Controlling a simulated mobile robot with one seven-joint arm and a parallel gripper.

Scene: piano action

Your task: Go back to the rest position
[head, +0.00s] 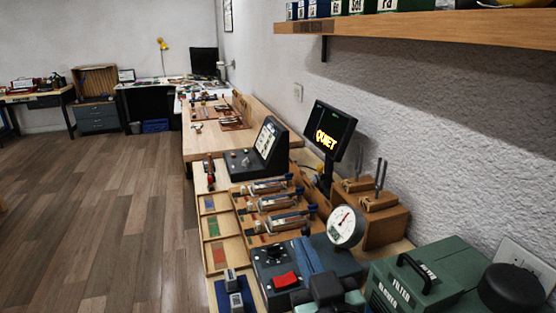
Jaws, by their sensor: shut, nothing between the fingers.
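My gripper does not show in the head view, so its place over the bench cannot be seen. The long wooden workbench (205,139) runs along the right wall, away from me. Several piano action models (285,221) stand side by side on it in the middle of the view. A black screen (330,130) behind them reads "QUIET" in yellow letters.
A round dial gauge (345,226), a wooden block with tuning forks (378,222), a control box with a red switch (285,280) and a green filter blower (425,280) crowd the near bench. A wooden shelf (430,30) overhangs it. The plank floor (100,210) at left is clear.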

